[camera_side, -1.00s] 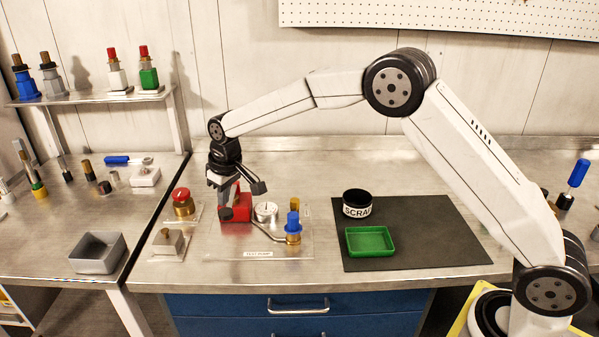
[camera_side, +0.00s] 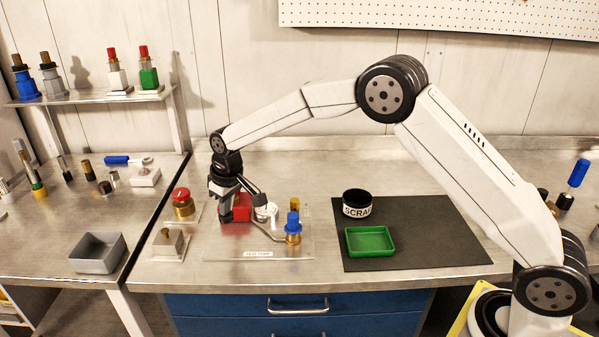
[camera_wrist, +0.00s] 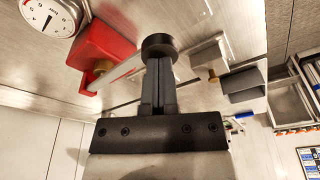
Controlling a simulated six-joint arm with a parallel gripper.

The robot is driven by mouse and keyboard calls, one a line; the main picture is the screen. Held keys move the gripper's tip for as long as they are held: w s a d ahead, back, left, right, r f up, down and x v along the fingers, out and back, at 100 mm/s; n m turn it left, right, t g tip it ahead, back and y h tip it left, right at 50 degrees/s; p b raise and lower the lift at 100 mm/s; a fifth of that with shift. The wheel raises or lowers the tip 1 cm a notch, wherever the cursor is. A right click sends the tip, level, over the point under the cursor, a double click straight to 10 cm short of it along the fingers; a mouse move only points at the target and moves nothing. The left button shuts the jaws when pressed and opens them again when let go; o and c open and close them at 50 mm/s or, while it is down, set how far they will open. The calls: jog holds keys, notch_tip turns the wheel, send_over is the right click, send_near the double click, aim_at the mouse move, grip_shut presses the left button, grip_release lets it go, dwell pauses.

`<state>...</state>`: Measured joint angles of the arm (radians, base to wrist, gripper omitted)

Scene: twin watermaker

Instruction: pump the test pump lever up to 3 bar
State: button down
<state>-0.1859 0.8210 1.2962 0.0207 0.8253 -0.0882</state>
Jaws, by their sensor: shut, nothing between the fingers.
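The test pump has a red body (camera_side: 243,208) on a clear plate, and the body also shows in the wrist view (camera_wrist: 104,52). Its round white gauge (camera_wrist: 48,14) is at the upper left of the wrist view; I cannot read the needle's value surely. The silver lever (camera_wrist: 122,70) runs from the red body to a black knob (camera_wrist: 158,46). My gripper (camera_wrist: 158,64) is shut and empty, its fingertips at the knob; I cannot tell whether they touch. In the side view my gripper (camera_side: 229,218) is low at the pump's left, hiding most of the lever.
A blue-capped brass fitting (camera_side: 293,228) stands at the plate's right. A red-topped button (camera_side: 182,203) and a small metal block (camera_side: 168,242) are left of the pump.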

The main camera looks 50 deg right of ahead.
jog(key=shift+f, duration=1.45)
jog(key=shift+r, duration=2.8)
jog(key=shift+r, duration=0.1)
jog(key=shift+r, duration=2.95)
jog(key=s+d+f+m, duration=0.1)
jog(key=s+d+f, duration=0.1)
jog(key=s, duration=0.8)
jog(key=s+d+f+m, duration=0.1)
jog(key=s+d+f, duration=0.2)
jog(key=s, duration=0.7)
jog(key=s+d+f+m, duration=0.1)
jog(key=s+d+f, duration=0.2)
jog(key=s+d, duration=0.3)
jog(key=s, duration=0.4)
jog(key=shift+s+d+f+h, duration=0.15)
jog(key=shift+h, duration=0.15)
